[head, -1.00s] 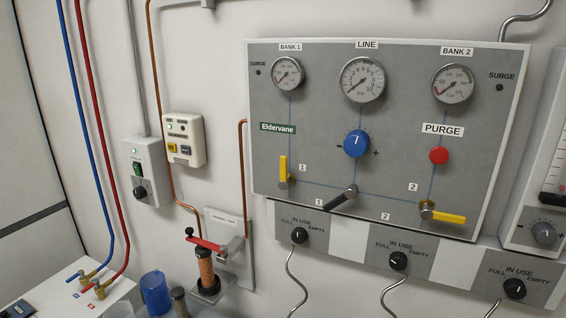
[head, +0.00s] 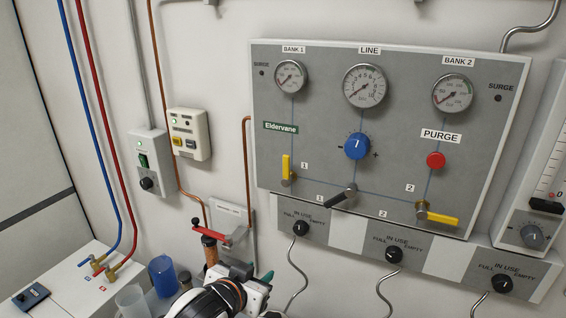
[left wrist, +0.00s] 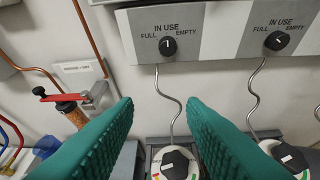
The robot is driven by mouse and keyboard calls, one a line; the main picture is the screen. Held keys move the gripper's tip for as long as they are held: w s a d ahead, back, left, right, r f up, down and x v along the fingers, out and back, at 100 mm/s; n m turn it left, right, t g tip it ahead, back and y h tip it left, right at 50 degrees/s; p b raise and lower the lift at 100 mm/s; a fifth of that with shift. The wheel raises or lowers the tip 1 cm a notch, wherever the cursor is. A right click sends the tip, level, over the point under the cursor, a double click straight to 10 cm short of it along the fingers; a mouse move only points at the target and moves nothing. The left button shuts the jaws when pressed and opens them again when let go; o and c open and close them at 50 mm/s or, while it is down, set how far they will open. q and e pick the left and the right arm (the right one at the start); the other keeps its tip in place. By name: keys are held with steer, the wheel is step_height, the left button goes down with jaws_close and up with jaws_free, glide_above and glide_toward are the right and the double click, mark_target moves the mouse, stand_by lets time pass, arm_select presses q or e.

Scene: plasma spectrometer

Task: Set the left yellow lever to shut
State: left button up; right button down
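The left yellow lever (head: 287,167) is on the grey panel under the BANK 1 gauge, near label 1. It stands upright, in line with the blue vertical line above it. My left gripper (head: 242,270) has come in at the bottom of the head view, below and left of the lever and apart from it. In the left wrist view its two teal fingers (left wrist: 160,106) are spread wide with nothing between them. The lever is outside the left wrist view. My right gripper is in neither view.
The right yellow lever (head: 438,218) lies nearly horizontal. A black lever (head: 341,198) sits between the two. IN USE knobs (head: 301,228) run along the strip below the panel. A red-handled valve (head: 220,234) is at the wall left of my gripper. A blue cup (head: 162,276) stands at lower left.

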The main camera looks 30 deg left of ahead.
mark_target(285, 164)
arm_select(q)
steer(key=w+a+r+t, duration=0.1)
steer(key=w+r+t, duration=0.2)
steer(key=r, duration=0.5)
steer(key=w+a+r+t, duration=0.1)
steer(key=w+r+t, duration=0.15)
steer(key=r, duration=0.65)
steer(key=w+p, duration=0.1)
steer(key=w, duration=0.2)
steer(key=w+p, duration=0.2)
steer(key=w, duration=0.1)
steer(key=w+p, duration=0.2)
steer(key=w, duration=0.1)
steer(key=shift+w+a+f, duration=0.1)
steer(key=shift+w+a, duration=0.15)
steer(key=shift+a, duration=0.05)
steer(key=shift+w+f+p, duration=0.2)
steer(key=shift+w+p, duration=0.1)
steer(key=shift+w, duration=0.55)
jaws_close()
